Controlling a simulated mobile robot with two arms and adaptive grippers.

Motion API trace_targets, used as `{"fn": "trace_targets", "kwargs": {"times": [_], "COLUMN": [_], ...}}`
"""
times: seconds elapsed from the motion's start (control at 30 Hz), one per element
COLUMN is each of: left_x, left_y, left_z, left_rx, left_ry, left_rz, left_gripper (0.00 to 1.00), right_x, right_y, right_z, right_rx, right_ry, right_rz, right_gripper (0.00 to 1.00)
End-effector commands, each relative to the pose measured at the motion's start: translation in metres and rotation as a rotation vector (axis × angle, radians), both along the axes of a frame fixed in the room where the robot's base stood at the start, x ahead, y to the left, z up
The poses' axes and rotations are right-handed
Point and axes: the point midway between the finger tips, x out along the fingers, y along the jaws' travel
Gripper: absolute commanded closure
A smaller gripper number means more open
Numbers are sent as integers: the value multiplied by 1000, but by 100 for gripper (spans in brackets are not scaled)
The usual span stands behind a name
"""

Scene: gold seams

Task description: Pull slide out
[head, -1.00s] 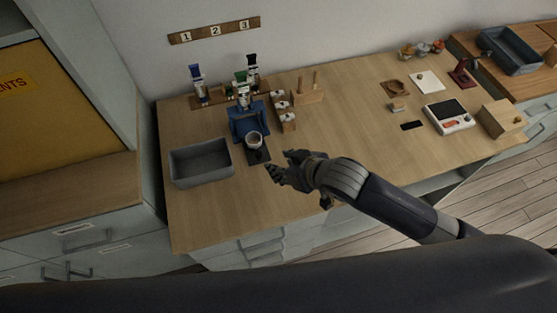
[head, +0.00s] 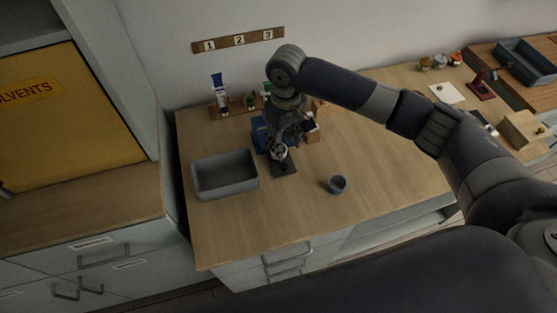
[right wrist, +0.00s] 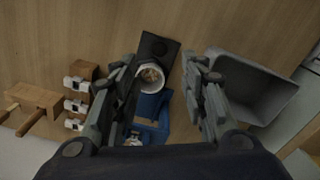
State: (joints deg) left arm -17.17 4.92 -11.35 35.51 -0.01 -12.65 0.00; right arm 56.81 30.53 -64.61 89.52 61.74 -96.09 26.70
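The dark slide (head: 286,170) lies on the bench, its front part sticking out from the blue stand (head: 259,134). My right gripper (head: 281,143) points down over the cup and stand. In the right wrist view its fingers (right wrist: 161,65) are spread apart, with cup and slide in the gap. I see no grip on anything. My left gripper is out of view.
A grey bin (head: 226,177) stands just left of the slide. A small dark cup (head: 337,184) stands on the bench to the right. Small labelled blocks (right wrist: 76,104) and a wooden rack (right wrist: 34,106) are beside the stand.

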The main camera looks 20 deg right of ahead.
Motion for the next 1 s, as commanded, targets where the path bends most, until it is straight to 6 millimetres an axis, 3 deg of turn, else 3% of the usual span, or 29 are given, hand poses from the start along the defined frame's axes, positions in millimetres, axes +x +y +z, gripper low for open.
{"fn": "trace_targets", "kwargs": {"times": [0.2, 0.5, 0.9, 1.0], "left_x": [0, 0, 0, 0], "left_y": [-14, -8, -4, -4], "left_z": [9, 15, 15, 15], "left_rx": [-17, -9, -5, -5], "left_ry": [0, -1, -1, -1], "left_rz": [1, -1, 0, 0], "left_gripper": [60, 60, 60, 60], "right_x": [-1, 0, 0, 0], "right_y": [0, 0, 0, 0], "right_z": [-41, -85, -94, -94], "right_rx": [-2, 0, 0, 0], "right_ry": [2, -1, -3, -3], "right_rz": [0, 0, 2, 1], "right_gripper": [60, 60, 60, 83]}}
